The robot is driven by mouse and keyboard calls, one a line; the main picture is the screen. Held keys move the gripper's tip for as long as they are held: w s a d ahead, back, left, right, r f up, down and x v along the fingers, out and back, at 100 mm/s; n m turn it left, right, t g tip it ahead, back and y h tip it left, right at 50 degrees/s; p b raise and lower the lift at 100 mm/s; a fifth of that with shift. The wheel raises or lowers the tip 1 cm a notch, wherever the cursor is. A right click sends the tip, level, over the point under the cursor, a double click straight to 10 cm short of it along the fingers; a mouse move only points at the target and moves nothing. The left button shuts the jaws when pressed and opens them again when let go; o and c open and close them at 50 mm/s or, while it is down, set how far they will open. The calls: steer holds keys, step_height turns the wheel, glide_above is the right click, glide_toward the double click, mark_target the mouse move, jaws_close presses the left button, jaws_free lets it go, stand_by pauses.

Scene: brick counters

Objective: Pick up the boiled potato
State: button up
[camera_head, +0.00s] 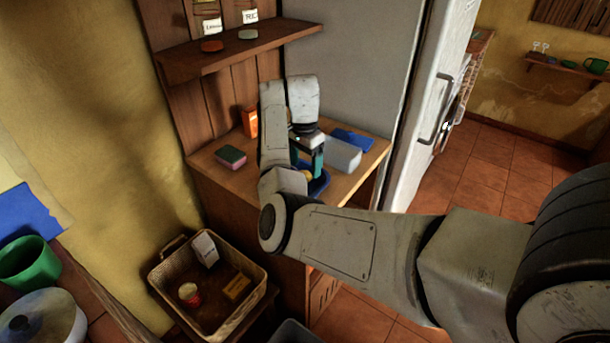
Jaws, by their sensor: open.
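A yellowish-brown rounded thing (304,182), which looks like the boiled potato, lies in a blue dish (321,186) on the small wooden counter. Only a small part of it shows. My arm covers the left side of the dish. My gripper (308,168), with teal fingers, points down over the dish, at or just above the potato. It is open. I cannot tell whether the fingers touch the potato or stand around it.
A pink-and-green sponge (231,156), an orange box (250,122), a pale block-like container (342,154) and a blue cloth-like item (352,140) surround the dish. A wooden shelf (240,51) hangs above. A fridge (437,110) stands right. A basket (257,264) sits below.

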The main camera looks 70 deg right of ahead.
mark_target(305, 172)
steer(key=shift+a+f, duration=0.1)
steer(key=shift+f, duration=1.45)
steer(key=c, duration=1.1)
steer(key=shift+r, duration=0.1)
